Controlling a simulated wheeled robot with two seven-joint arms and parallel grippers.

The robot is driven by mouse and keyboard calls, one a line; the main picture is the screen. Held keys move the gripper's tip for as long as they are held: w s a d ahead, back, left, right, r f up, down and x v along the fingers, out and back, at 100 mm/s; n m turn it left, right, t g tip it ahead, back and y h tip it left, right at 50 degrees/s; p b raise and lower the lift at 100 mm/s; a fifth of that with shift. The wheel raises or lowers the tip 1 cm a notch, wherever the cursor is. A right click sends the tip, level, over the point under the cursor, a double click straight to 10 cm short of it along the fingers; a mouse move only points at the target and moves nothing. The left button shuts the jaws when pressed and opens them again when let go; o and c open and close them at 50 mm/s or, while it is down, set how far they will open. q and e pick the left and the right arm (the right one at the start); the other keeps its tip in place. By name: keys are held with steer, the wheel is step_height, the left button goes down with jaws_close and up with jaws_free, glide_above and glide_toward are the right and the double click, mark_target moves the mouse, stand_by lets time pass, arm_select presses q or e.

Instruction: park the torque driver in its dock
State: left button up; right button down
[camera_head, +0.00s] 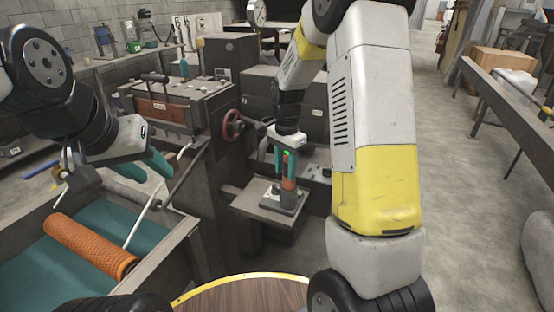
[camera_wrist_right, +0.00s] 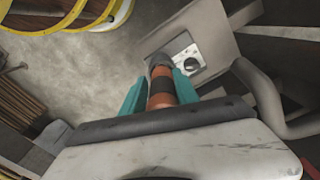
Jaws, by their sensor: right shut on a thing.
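The torque driver (camera_head: 289,184), orange with dark bands, is upright between the teal fingers of my right gripper (camera_head: 289,163), which is shut on it. In the right wrist view, the driver (camera_wrist_right: 161,92) points away from the camera between the fingertips (camera_wrist_right: 161,90). The dock (camera_head: 284,199) is a small grey block on a metal shelf, directly below the driver. In the wrist view, a round dark hole in the dock (camera_wrist_right: 181,49) shows to the right of the driver's grey far end. I cannot tell whether they touch. My left gripper (camera_head: 146,172) is open and empty at the left.
An orange mesh tube (camera_head: 91,246) lies in a teal-lined tray (camera_head: 176,243) below my left gripper. The dock's shelf (camera_head: 247,204) has bare room around the block. A machine with a red handwheel (camera_head: 232,124) stands just left of my right gripper. A round wooden top (camera_head: 245,295) is in front.

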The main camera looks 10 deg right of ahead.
mark_target(286, 154)
steer(key=shift+f, duration=0.85)
stand_by(0.7)
steer(key=c, duration=0.8)
jaws_free()
steer(key=shift+c, duration=0.2)
step_height(286, 154, up, 8)
steer(key=shift+f, duration=0.25)
steer(key=s+r+n+t, duration=0.2)
steer(key=s+r+n, duration=0.2)
steer(key=s, duration=0.3)
steer(key=s+r+n+t+y, duration=0.1)
steer(key=s+r+n+t, duration=0.1)
steer(key=s+r, duration=0.3)
steer(key=s+r+n+t+y, duration=0.1)
steer(key=s+r+n, duration=0.3)
steer(key=s, duration=0.7)
steer(key=shift+s+a+r+n+t, duration=0.15)
steer(key=shift+a+n+t, duration=0.25)
steer(key=shift+n+t, duration=0.3)
